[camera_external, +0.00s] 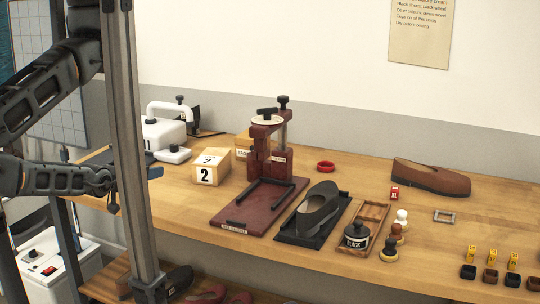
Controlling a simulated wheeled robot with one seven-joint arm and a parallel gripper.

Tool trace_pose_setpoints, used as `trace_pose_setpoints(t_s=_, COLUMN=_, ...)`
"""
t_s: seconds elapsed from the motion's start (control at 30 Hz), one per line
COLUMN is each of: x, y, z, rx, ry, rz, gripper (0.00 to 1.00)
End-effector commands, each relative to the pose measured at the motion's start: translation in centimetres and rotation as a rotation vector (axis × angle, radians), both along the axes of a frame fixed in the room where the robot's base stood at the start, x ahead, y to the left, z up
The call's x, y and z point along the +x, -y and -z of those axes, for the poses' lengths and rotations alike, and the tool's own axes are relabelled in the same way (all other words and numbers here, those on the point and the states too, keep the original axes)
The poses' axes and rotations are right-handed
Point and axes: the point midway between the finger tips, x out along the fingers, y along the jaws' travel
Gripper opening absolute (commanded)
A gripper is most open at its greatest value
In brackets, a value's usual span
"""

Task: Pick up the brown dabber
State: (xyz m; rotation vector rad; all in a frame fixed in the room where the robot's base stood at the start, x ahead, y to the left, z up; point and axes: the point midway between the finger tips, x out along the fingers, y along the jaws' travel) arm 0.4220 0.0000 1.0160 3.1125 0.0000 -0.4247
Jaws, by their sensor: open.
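The brown dabber (397,232) stands upright on the bench, the middle one of a short row.
A black polish jar (357,235) sits at the near end of a wooden tray (374,212), left of the dabbers. A dark shoe (320,208), a red press (267,150) and a numbered block (210,168) stand between. A brown shoe (430,177) lies behind.

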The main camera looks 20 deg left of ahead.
Motion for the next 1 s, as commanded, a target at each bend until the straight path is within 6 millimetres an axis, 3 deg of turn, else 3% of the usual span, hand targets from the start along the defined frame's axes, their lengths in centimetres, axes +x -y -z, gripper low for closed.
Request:
trace_pose_setpoints(t_s=0.37, x=0.0, y=0.0, z=0.0, rx=0.000, ry=0.000, rz=0.000, gripper=0.45)
trace_pose_setpoints(t_s=0.5, x=0.0, y=0.0, z=0.0, rx=0.000, ry=0.000, rz=0.000, gripper=0.57)
trace_pose_setpoints(t_s=0.77, x=0.2, y=0.1, z=0.2, rx=-0.003, ry=0.001, rz=0.006, gripper=0.57)
trace_pose_setpoints(t_s=0.87, x=1.3, y=1.0, z=1.1, rx=-0.017, ry=0.000, rz=0.036, gripper=0.57)
trace_pose_setpoints(t_s=1.0, x=4.3, y=4.0, z=3.4, rx=-0.064, ry=-0.013, rz=0.124, gripper=0.57)
